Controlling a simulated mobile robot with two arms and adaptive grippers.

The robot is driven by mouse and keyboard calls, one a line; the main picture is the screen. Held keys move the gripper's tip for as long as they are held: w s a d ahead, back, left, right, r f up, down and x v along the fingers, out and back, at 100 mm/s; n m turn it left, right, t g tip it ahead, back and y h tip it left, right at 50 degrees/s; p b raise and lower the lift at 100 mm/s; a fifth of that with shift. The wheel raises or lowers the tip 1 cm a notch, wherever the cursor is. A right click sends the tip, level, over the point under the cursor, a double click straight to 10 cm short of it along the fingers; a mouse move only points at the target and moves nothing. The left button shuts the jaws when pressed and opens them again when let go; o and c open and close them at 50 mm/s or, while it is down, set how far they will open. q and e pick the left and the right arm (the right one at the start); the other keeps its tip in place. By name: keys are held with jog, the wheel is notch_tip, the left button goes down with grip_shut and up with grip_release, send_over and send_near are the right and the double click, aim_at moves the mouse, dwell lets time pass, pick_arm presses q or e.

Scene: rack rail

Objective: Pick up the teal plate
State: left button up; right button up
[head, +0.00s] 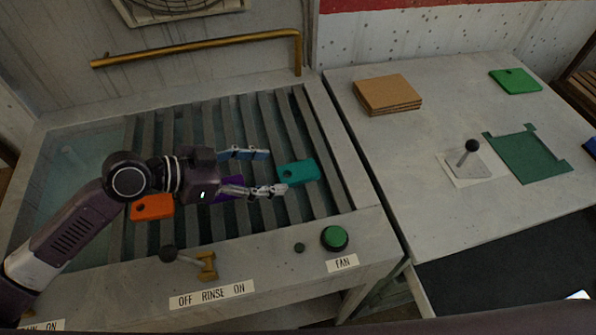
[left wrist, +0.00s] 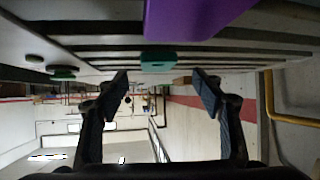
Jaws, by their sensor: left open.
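The teal plate (head: 298,173), with a small hole near its right end, stands among the slats of the rack. My left gripper (head: 273,172) is open and empty, with its fingers pointing right toward the teal plate. The fingertips are just left of the plate, and whether the lower one touches it I cannot tell. In the left wrist view the teal plate (left wrist: 158,61) appears ahead, above the space between the two open fingers (left wrist: 165,78). My right gripper is in neither view.
A purple plate (head: 231,187) is partly hidden under my left gripper. An orange plate (head: 152,207) is left of it in the rack. A brass rail (head: 195,49) runs behind. A lever (head: 186,257) and green FAN button (head: 335,238) are on the front edge.

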aim_at(298, 171)
pick_arm(q)
jog(key=p+x, duration=0.1)
jog(key=x, duration=0.3)
jog(key=shift+d+p, duration=0.4)
jog(key=shift+d, duration=0.1)
jog(key=shift+w+d+f, duration=0.15)
jog(key=shift+d+f, duration=0.1)
jog(key=shift+d, duration=0.05)
jog(key=c, duration=1.3)
jog(key=shift+c, duration=0.9)
jog(key=shift+r, duration=0.1)
